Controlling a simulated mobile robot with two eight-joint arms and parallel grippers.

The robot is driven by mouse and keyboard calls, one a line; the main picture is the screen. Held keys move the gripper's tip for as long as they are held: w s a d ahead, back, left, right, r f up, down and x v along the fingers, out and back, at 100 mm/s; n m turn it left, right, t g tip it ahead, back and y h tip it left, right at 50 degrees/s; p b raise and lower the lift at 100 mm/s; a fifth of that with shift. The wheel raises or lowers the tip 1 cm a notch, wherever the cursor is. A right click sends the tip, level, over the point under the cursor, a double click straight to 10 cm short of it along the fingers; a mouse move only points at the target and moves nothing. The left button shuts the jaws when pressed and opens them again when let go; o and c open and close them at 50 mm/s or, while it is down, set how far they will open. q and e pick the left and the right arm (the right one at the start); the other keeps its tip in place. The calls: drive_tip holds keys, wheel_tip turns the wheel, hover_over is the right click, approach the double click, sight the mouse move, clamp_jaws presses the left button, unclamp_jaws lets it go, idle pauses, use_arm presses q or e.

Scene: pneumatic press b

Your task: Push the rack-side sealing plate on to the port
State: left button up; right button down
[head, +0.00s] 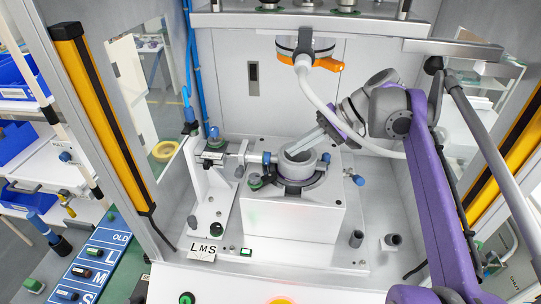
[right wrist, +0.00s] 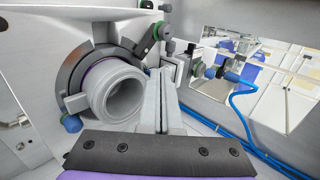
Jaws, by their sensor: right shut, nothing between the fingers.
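The grey cylindrical workpiece (head: 297,163) sits in a dark ring holder on the white block of the press. It also shows in the right wrist view (right wrist: 117,92), inside the dark clamp ring. Left of it, on the rack side, a sealing unit (head: 214,154) stands on a white bracket, with a metal rod and small plate reaching toward the workpiece. In the right wrist view the unit (right wrist: 181,68) is beyond my fingertips. I cannot tell whether its plate touches the port. My right gripper (head: 299,150) is shut and empty, its fingers over or beside the workpiece. The left gripper is out of view.
A white hose with an orange-handled fitting (head: 324,64) hangs above the workpiece. An LMS label plate (head: 204,248) is at the front left. Yellow-and-black posts (head: 101,115) flank the opening. Blue tubes (right wrist: 245,110) run along the wall.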

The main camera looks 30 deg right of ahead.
sight(242, 172)
drive_tip(key=x, duration=1)
drive_tip(key=shift+s+a, duration=0.15)
drive_tip(key=shift+a, duration=0.05)
drive_tip(key=shift+w+a+f, duration=0.2)
drive_tip(key=shift+w+a, duration=0.45)
drive_tip(key=shift+a, duration=0.25)
drive_tip(key=shift+w+a+f, duration=0.25)
drive_tip(key=shift+w+a, duration=0.15)
drive_tip(key=shift+a, duration=0.05)
drive_tip(key=shift+w+a, duration=0.25)
drive_tip(key=shift+a, duration=0.15)
drive_tip(key=shift+f, duration=0.15)
